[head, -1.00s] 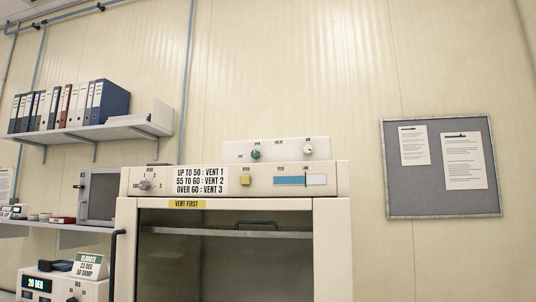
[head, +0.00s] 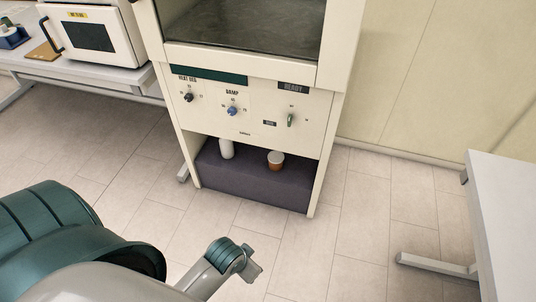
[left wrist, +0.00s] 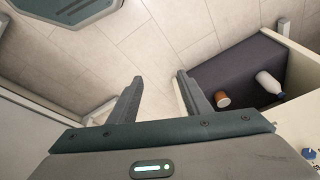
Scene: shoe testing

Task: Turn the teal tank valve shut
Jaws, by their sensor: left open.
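No teal knob marked as a tank valve can be made out for certain now. In the head view, a small green lever knob (head: 291,119) sits upright on the right of the cabinet's lower panel. I cannot tell whether it is the tank valve. My left arm reaches in from the lower left, its end low in front of the cabinet and well apart from the panel. In the left wrist view, my left gripper (left wrist: 159,76) is open and empty above the floor, its fingers spread. My right gripper is out of view.
The panel also holds a black knob (head: 188,97) and a blue knob (head: 232,111). Below, a white bottle (head: 227,149) and a brown cup (head: 276,159) stand on a dark purple block (head: 250,187). A white table (head: 505,215) is at right. Tiled floor between is clear.

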